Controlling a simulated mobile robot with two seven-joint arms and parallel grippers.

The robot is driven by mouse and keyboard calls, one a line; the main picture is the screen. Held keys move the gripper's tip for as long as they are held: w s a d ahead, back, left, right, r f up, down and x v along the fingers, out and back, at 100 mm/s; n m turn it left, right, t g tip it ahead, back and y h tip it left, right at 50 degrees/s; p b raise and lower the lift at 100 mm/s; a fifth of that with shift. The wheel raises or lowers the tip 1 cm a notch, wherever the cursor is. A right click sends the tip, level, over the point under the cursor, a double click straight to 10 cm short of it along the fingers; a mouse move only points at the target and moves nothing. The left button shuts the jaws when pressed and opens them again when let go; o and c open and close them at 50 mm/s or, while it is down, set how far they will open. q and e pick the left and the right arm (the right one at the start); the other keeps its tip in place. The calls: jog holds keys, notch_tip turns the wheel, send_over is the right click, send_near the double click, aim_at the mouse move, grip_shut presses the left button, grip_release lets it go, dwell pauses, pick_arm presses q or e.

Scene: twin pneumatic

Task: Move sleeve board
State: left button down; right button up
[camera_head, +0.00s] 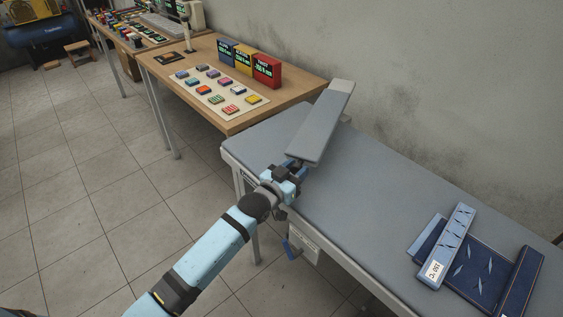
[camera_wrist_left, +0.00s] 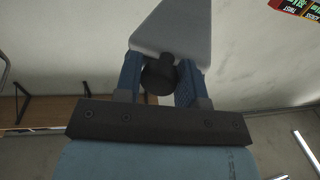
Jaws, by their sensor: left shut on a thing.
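The sleeve board (camera_head: 321,122) is a long grey padded board, tilted, over the far left end of the large grey padded table (camera_head: 365,195). In the left wrist view the pale underside of the sleeve board (camera_wrist_left: 174,28) rises in front of me. There the blue fingers of the left gripper (camera_wrist_left: 160,72) are shut on a dark round part at the board's end. Whether the board touches the padded table is hard to tell. My right gripper is not in view.
Folded blue patterned cloths (camera_head: 480,270) lie at the right end of the padded table, which is bare in between. A wooden table (camera_head: 185,87) with coloured blocks and three display boxes (camera_head: 243,60) adjoins at the back left. A wall runs behind.

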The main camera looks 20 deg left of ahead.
pick_arm(q)
jog(key=shift+r, duration=0.1)
jog(key=c, duration=0.8)
grip_release()
jog(key=shift+d+r, duration=0.1)
jog(key=shift+o, duration=0.2)
jog(key=shift+r, duration=0.1)
jog(key=shift+s+a+f, duration=0.2)
jog(key=shift+s+a, duration=0.05)
jog(key=shift+s, duration=0.1)
jog(key=v, duration=1.3)
jog(key=shift+b, duration=0.35)
jog(key=shift+s, duration=0.15)
